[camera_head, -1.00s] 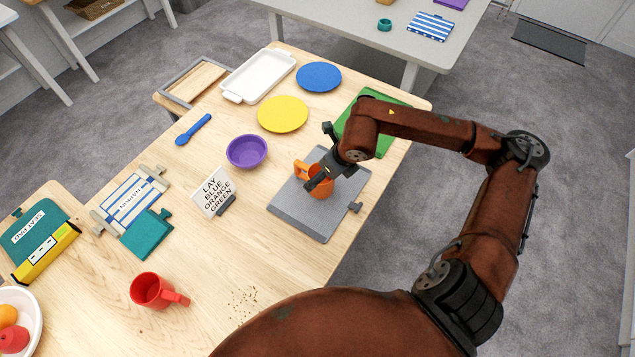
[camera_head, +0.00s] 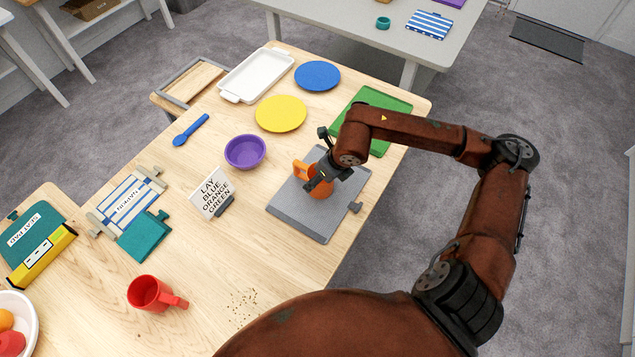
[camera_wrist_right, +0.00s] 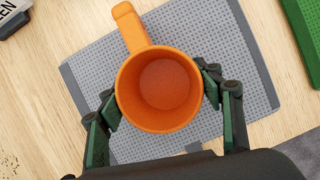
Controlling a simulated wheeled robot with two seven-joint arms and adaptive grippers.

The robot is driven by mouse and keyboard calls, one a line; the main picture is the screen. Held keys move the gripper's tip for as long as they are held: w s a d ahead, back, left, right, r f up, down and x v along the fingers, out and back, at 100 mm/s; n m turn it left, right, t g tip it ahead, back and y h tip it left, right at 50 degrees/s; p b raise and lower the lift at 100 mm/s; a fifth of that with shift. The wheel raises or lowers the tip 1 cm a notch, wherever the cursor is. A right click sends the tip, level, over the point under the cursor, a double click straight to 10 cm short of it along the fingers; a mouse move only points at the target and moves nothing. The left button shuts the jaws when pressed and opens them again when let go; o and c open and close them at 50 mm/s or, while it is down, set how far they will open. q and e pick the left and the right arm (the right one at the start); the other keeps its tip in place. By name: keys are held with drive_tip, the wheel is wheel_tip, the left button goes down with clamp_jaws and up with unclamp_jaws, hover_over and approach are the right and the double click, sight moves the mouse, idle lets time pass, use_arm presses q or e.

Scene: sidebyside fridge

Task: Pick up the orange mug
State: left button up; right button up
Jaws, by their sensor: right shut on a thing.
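The orange mug (camera_head: 318,190) is upright over the grey mat (camera_head: 297,219), with its handle toward the upper left. In the right wrist view I look down into the empty orange mug (camera_wrist_right: 160,88). My right gripper (camera_head: 319,181) is shut on the mug, with a finger on each side of its wall; both fingers also show in the right wrist view (camera_wrist_right: 163,100). I cannot tell whether the mug's base touches the mat. My left gripper is not in view.
A sign (camera_head: 211,192) stands left of the mat. A purple bowl (camera_head: 245,152), yellow plate (camera_head: 281,114), blue plate (camera_head: 317,76) and green tray (camera_head: 385,103) lie beyond. A red mug (camera_head: 150,293) stands near the front.

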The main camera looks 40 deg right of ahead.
drive_tip(key=c, duration=0.6)
